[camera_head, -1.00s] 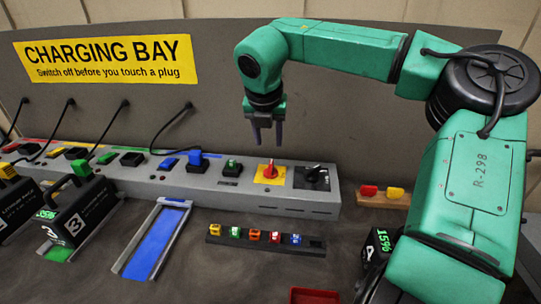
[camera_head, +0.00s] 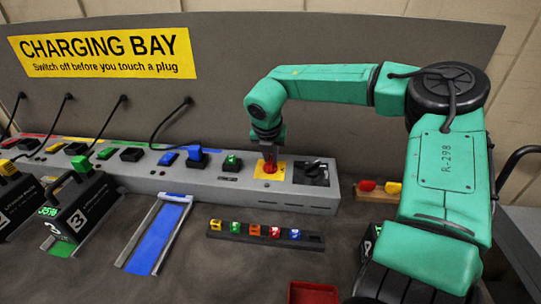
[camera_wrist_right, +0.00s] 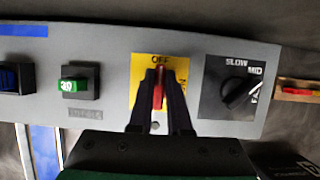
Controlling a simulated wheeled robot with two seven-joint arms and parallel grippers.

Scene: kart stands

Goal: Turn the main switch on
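The main switch, a red handle (camera_head: 268,170) on a yellow plate (camera_head: 282,172), sits near the right end of the grey charging console (camera_head: 150,178). In the right wrist view the red handle (camera_wrist_right: 158,90) stands upright, lined up with the word OFF on the plate (camera_wrist_right: 140,66). My right gripper (camera_head: 270,156) is down at the handle. In the wrist view its dark fingers (camera_wrist_right: 159,78) stand close on either side of the handle. I cannot tell whether they press on it. My left gripper is not in view.
A rack of coloured pieces (camera_head: 265,235) lies in front. A red tray (camera_head: 313,292) is at the front edge.

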